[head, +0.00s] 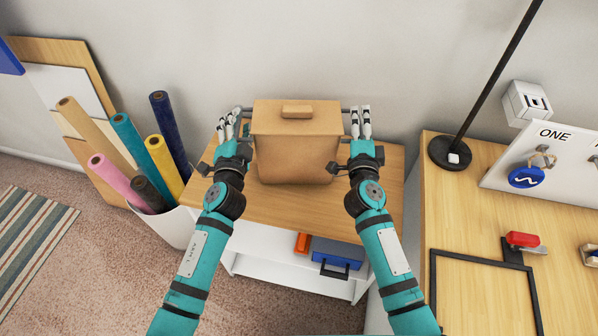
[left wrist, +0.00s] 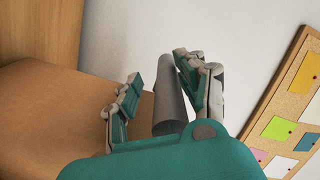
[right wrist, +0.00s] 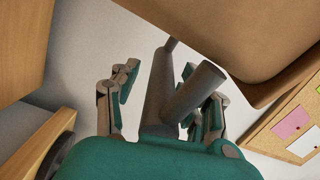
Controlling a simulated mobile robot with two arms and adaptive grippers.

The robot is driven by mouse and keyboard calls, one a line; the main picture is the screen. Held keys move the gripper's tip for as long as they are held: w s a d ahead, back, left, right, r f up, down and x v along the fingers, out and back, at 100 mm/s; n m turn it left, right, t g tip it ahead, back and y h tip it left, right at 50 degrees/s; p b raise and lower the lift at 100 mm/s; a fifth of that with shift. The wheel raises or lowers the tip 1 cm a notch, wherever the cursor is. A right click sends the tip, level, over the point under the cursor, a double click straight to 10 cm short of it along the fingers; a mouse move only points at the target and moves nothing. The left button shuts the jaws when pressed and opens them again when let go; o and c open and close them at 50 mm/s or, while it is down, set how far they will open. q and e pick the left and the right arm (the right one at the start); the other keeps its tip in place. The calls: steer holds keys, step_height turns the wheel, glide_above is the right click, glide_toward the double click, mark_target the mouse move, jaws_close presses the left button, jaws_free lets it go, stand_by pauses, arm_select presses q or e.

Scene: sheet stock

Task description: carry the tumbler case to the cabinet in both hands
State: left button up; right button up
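The tumbler case (head: 296,150), a brown lidded box with a small block on top, sits upright on a wooden-topped white unit (head: 250,205). A grey bar handle sticks out on each side. My left gripper (head: 232,122) is at the case's left side; in the left wrist view its fingers stand apart around the grey handle (left wrist: 172,100). My right gripper (head: 361,122) is at the right side; in the right wrist view its fingers stand apart around the other handle (right wrist: 192,95), with a gap visible. I cannot tell which furniture is the cabinet.
A white bin of coloured rolls (head: 175,222) stands left of the unit. A wooden desk (head: 455,215) on the right holds a lamp base (head: 450,152), a white sign and a red-handled tool (head: 524,239). A blue box (head: 337,252) sits on the unit's lower shelf. The wall is close behind.

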arm_select(q)
steer(key=shift+s+r, duration=0.1)
arm_select(e)
steer(key=shift+s, duration=0.1)
arm_select(q)
steer(key=s, duration=1.1)
steer(key=shift+s, duration=0.4)
arm_select(e)
steer(key=s+a, duration=0.1)
steer(key=s, duration=1.1)
steer(key=shift+a, duration=0.15)
arm_select(q)
steer(key=shift+a, duration=0.1)
arm_select(e)
steer(key=shift+w+f, duration=0.1)
arm_select(q)
steer(key=o, duration=0.8)
steer(key=shift+f+b, duration=0.45)
arm_select(e)
steer(key=shift+f, duration=0.4)
arm_select(q)
steer(key=shift+s, duration=0.1)
